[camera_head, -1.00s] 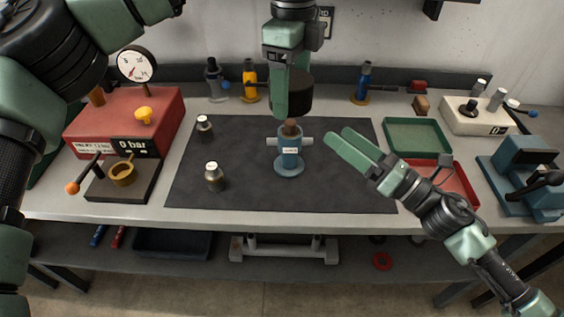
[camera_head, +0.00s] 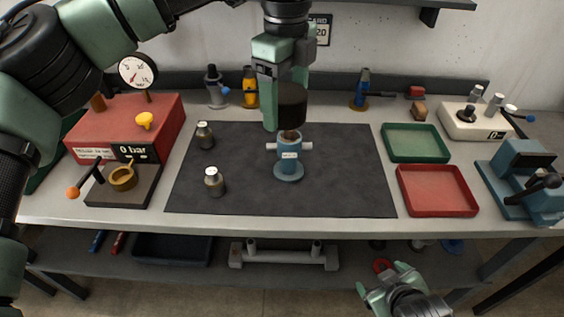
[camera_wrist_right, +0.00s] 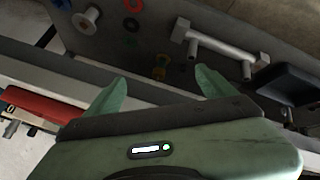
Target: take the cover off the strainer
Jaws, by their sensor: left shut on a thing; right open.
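The strainer (camera_head: 288,164) is a small blue body with pale side stubs and a round foot, upright on the dark mat. A brown part (camera_head: 290,136) shows at its top. A dark round cover (camera_head: 292,105) is held just above it in the head view. I cannot tell whether a gap separates the cover from the brown part. My left gripper (camera_head: 283,100) points down and is shut on the cover. My right gripper (camera_head: 388,280) is open and empty, low in front of the bench; its two spread fingers show in the right wrist view (camera_wrist_right: 158,92).
A green tray (camera_head: 415,157) and a red tray (camera_head: 472,205) lie right of the mat (camera_head: 340,190). Two small jars (camera_head: 214,181) stand on its left. A red gauge box (camera_head: 90,128) is at left, a blue vise (camera_head: 525,175) at right. A lower shelf (camera_head: 200,275) runs below.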

